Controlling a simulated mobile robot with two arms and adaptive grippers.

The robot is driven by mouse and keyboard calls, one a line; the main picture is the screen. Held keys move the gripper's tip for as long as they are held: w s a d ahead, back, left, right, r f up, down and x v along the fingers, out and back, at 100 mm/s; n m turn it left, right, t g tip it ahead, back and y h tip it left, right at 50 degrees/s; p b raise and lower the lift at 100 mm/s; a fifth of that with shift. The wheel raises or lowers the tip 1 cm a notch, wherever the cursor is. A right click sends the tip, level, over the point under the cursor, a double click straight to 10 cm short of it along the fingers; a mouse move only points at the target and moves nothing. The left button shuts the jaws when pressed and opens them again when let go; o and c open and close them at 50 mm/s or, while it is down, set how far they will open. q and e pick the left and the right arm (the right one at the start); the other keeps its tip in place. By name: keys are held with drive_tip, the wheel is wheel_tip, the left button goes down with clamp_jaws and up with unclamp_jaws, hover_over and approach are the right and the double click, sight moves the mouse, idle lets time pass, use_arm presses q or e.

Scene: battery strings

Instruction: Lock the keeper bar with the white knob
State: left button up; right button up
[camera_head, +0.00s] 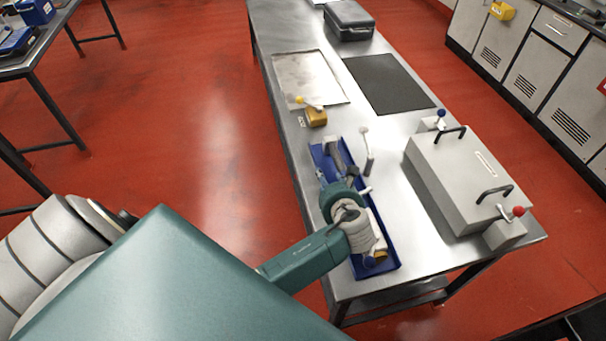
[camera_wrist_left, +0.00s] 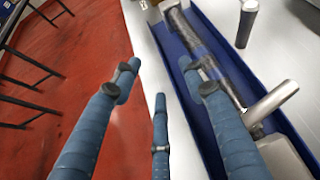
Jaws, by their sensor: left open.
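A small upright lever with a pale, whitish knob (camera_head: 364,131) stands on the steel table just right of the blue tray. A short pale handle (camera_head: 365,190) sticks out near my left gripper; the wrist view shows a pale cylinder (camera_wrist_left: 272,102) at the tray's right side. I cannot tell which part is the keeper bar. My left gripper (camera_head: 345,190) is over the blue tray (camera_head: 392,250), left of the knob and apart from it. In the wrist view its blue fingers (camera_wrist_left: 163,85) are spread, with nothing between them. My right gripper is out of view.
A grey box (camera_head: 460,180) with black handles, a blue knob (camera_head: 440,113) and a red knob (camera_head: 518,211) stands at right. A yellow block (camera_head: 316,117) with a yellow-knobbed lever sits behind the tray. A flat black mat (camera_head: 388,83) lies farther back.

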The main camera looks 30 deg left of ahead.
use_arm(q)
drive_tip(key=s+f+n, duration=0.1)
drive_tip(key=s+n, duration=0.1)
drive_tip(key=s+f+n+g+h, duration=0.1)
drive_tip(key=s+n, duration=0.1)
drive_tip(key=s, duration=0.1)
drive_tip(key=s+f+n+g+h, duration=0.1)
drive_tip(key=s+n, duration=0.1)
drive_tip(key=s, duration=0.1)
drive_tip(key=shift+s+d+f+n, duration=0.15)
drive_tip(key=shift+d+f+n, duration=0.1)
drive_tip(key=shift+n, duration=0.15)
drive_tip(key=shift+s+d+f+n, duration=0.1)
drive_tip(key=shift+s+f+n, duration=0.05)
drive_tip(key=shift+s+n, duration=0.45)
drive_tip(key=shift+c, duration=0.5)
